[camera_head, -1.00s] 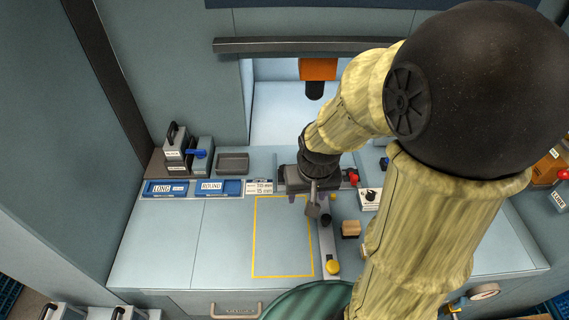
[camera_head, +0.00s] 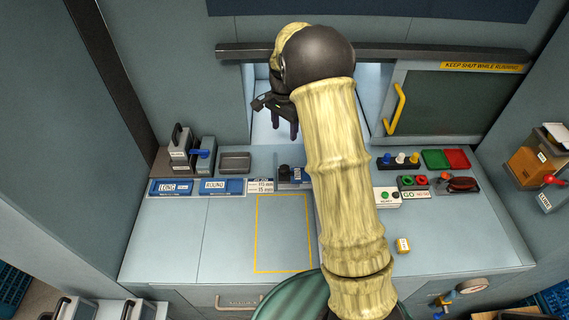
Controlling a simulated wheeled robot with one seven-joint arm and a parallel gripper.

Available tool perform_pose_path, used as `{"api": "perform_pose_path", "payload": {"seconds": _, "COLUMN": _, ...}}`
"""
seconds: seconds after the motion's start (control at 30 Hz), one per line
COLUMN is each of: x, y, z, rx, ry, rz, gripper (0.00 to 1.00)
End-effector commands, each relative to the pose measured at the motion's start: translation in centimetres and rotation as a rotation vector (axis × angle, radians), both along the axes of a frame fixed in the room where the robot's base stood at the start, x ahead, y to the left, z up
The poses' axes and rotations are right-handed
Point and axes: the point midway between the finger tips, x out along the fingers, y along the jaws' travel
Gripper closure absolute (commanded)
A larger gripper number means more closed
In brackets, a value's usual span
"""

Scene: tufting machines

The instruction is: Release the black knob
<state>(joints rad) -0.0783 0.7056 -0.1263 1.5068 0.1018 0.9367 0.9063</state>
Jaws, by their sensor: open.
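A black knob (camera_head: 284,171) stands on a small blue-grey block at the back of the worktop, left of my arm. I cannot tell whether this is the task's knob, as my arm hides the worktop to its right. My gripper (camera_head: 284,128) is beyond it, at the recess in the machine's back wall. Its dark fingers point down, apart from each other, with nothing visible between them. It is clear of the knob in the picture. My upper arm covers part of the gripper.
A yellow-outlined area (camera_head: 257,240) on the worktop is empty. Blue LONG (camera_head: 171,188) and ROUND (camera_head: 220,187) trays lie left.

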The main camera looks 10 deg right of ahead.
Motion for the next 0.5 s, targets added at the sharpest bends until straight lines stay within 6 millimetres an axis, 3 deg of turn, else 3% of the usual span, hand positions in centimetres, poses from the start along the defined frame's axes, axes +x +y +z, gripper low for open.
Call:
{"api": "perform_pose_path", "payload": {"seconds": 0.27, "x": 0.0, "y": 0.0, "z": -0.4, "rx": -0.001, "ry": 0.001, "rz": 0.002, "gripper": 0.44}}
{"api": "perform_pose_path", "payload": {"seconds": 0.5, "x": -0.1, "y": 0.0, "z": -3.3, "rx": -0.001, "ry": 0.004, "rz": 0.002, "gripper": 0.44}}
